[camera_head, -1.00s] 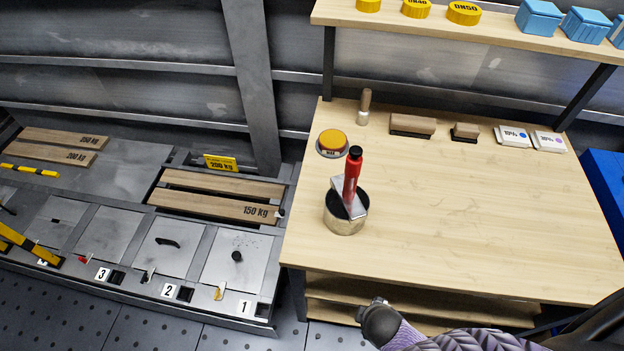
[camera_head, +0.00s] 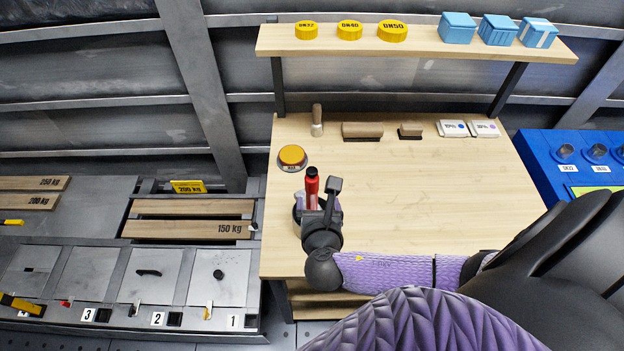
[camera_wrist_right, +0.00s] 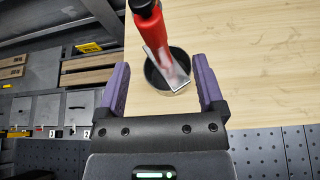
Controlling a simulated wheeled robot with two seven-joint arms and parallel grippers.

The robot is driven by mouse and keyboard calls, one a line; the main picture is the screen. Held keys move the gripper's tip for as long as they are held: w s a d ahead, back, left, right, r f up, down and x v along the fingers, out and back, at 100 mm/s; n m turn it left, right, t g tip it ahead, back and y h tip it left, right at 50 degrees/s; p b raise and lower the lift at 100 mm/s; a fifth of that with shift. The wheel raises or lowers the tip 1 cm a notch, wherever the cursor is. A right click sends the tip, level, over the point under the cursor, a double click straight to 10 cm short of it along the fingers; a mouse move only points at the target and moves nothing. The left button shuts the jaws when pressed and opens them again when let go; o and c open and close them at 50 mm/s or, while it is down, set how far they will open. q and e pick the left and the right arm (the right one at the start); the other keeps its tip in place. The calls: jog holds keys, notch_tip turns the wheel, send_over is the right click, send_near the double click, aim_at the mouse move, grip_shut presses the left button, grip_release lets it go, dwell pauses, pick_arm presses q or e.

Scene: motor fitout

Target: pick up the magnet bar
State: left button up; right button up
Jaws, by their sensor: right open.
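What I take for the magnet bar (camera_head: 312,190) is a red handle with a black cap, standing in a small metal cup on the wooden workbench. In the right wrist view the bar (camera_wrist_right: 153,30) leans up, with a flat silvery plate beside it in the cup (camera_wrist_right: 186,84). My right gripper (camera_head: 320,208) is at the cup, in front of the bar, and hides most of the cup in the head view. In the right wrist view its purple fingers (camera_wrist_right: 161,68) are wide apart, with the bar between and beyond them, nothing gripped. My left gripper is not in view.
A yellow-topped round button (camera_head: 292,155) sits just behind the bar. A brush (camera_head: 317,121), wooden blocks (camera_head: 362,130) and white cards (camera_head: 453,128) line the bench's back. A shelf (camera_head: 420,42) stands above. The bench's middle right (camera_head: 430,190) is clear.

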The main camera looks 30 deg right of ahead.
aim_at(311, 178)
jog(key=shift+n+t, duration=0.3)
jog(key=shift+n, duration=0.2)
jog(key=b+x, duration=0.1)
jog(key=x, duration=0.2)
jog(key=b+x, duration=0.1)
jog(key=x, duration=0.2)
jog(key=b+x, duration=0.1)
jog(key=x, duration=0.2)
jog(key=shift+w+a+r+b, duration=0.2)
jog(key=shift+w+b, duration=0.15)
jog(key=shift+w, duration=0.15)
jog(key=shift+w+d, duration=0.15)
jog(key=shift+c, duration=0.3)
jog(key=shift+c, duration=1.1)
grip_shut()
